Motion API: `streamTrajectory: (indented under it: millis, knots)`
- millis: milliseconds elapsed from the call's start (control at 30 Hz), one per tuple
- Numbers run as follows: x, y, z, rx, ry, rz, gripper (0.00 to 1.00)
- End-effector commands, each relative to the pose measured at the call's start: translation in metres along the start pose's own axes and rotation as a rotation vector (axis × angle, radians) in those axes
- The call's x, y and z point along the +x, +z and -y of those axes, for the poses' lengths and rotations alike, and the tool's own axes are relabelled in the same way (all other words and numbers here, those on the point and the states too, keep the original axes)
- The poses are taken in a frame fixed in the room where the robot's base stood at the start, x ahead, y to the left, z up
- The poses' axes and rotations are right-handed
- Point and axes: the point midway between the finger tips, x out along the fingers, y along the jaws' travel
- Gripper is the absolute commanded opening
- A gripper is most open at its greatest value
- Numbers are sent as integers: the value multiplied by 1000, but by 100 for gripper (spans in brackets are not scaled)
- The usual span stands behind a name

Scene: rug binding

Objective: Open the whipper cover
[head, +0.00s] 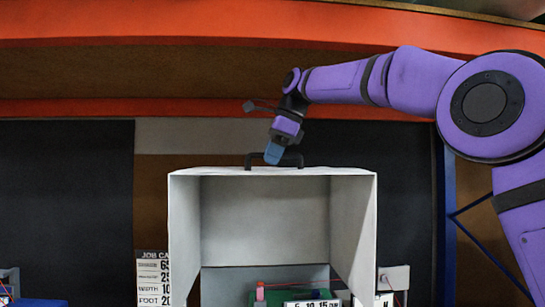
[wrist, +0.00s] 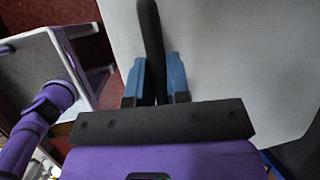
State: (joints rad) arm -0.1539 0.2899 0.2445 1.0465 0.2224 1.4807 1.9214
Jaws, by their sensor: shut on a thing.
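The whipper cover (head: 184,235) is a pale grey box-shaped hood, its hollow inside facing me in the head view. A black bar handle (head: 293,158) stands on its top edge. My gripper (head: 273,153) is shut on this handle from above, near its middle. In the wrist view the handle (wrist: 150,35) runs between the two blue fingers of my gripper (wrist: 155,80), with the pale cover panel (wrist: 230,50) to the right. Under the cover, a green part (head: 285,297) shows low in the head view, partly cut off by the picture's edge.
An orange shelf beam (head: 90,108) runs across behind and above the cover. A job card (head: 152,278) stands at the left and a pale box (head: 394,278) at the right. A number plate (head: 312,303) sits low in front. Dark panels stand behind.

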Motion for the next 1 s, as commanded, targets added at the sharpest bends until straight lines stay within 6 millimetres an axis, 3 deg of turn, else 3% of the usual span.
streamTrajectory:
  millis: [67,100,200,567,1000]
  knots:
    - [4,-2,2,2,3,-3,0]
    - [4,-2,2,2,3,-3,21]
    - [3,-2,1,2,3,-3,42]
    - [-4,-1,1,1,1,-1,42]
    - [-64,-1,2,1,1,0,42]
